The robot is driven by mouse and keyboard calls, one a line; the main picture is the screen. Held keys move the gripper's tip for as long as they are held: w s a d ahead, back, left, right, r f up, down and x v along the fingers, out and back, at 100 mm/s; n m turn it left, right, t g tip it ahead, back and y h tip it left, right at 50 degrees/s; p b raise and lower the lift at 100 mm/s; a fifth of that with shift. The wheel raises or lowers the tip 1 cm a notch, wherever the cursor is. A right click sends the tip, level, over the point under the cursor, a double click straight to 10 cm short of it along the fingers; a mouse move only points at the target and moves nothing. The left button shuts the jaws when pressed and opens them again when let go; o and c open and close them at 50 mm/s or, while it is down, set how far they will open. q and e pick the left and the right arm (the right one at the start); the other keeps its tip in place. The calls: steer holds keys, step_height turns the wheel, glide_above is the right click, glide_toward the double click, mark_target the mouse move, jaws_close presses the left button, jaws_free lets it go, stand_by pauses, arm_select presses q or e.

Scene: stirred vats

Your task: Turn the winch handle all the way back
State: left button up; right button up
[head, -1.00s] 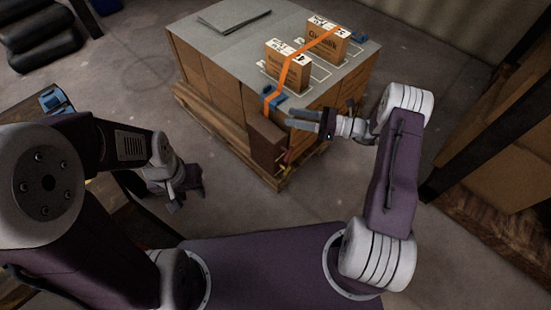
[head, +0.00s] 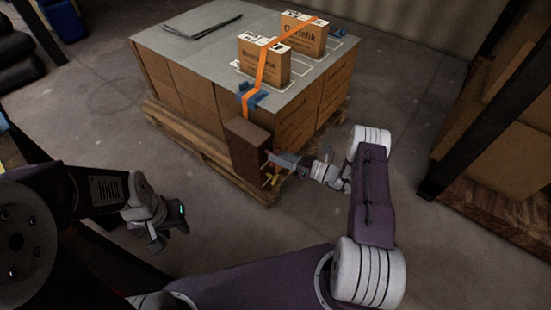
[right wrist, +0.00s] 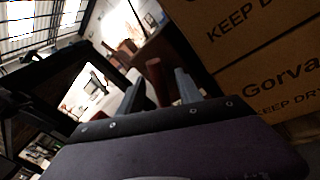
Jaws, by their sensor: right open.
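The winch (head: 270,180) shows only as small yellow and red parts low at the near corner of the loaded pallet, beside a dark brown panel (head: 247,148). My right gripper (head: 270,158) is at this corner, by the panel's right edge. In the right wrist view a dark red cylindrical grip (right wrist: 156,76), which looks like the winch handle, stands between the open fingers of my right gripper (right wrist: 158,92). I cannot tell whether they touch it. My left gripper (head: 170,236) hangs empty at the lower left, its fingers apart, away from the pallet.
An orange strap (head: 262,72) runs over two cartons (head: 264,62) on the stacked load to a blue corner piece (head: 252,97). The wooden pallet (head: 190,142) sits under the load. A shelf post (head: 470,130) stands at the right. The floor between is clear.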

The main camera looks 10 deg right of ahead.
steer(key=shift+w+a, duration=0.45)
steer(key=shift+a, duration=0.1)
jaws_close()
